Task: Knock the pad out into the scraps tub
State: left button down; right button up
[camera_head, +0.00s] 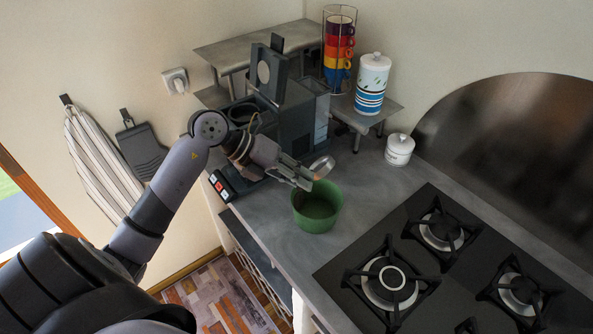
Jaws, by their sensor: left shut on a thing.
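The green scraps tub (335,218) stands open on the grey counter, near its front edge and left of the hob. My left gripper (306,180) is just above and behind the tub's left rim. It is shut on a small metal pad holder (322,165), whose round silver part is tilted and sits over the far side of the tub. Whether the pad is in the holder cannot be made out, and no pad shows in the visible part of the tub. My right gripper is not in view.
A dark coffee machine (296,125) with its lid raised stands behind my left gripper. A small white jar (399,149) stands to the right at the back. The black gas hob (440,285) fills the right. A shelf with stacked cups (339,52) and a striped canister (371,85) is behind.

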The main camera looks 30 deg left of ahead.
pick_arm(q)
jog(key=y+p, duration=0.1)
jog(key=r+y+p, duration=0.1)
jog(key=y+p, duration=0.1)
jog(key=shift+w+d+r+m+g, duration=0.1)
jog(key=shift+d+r+m+g, duration=0.1)
jog(key=shift+d+m+g, duration=0.2)
jog(key=shift+d+r+y+p, duration=0.2)
jog(key=shift+y+p, duration=0.7)
jog(key=shift+y, duration=0.2)
jog(key=shift+d+m+y, duration=0.15)
jog(key=shift+m+y, duration=0.15)
jog(key=shift+w+d+f+y, duration=0.1)
jog(key=shift+y, duration=0.3)
jog(key=shift+d+g+y, duration=0.15)
jog(key=shift+g+y, duration=0.15)
jog(key=shift+y, duration=0.7)
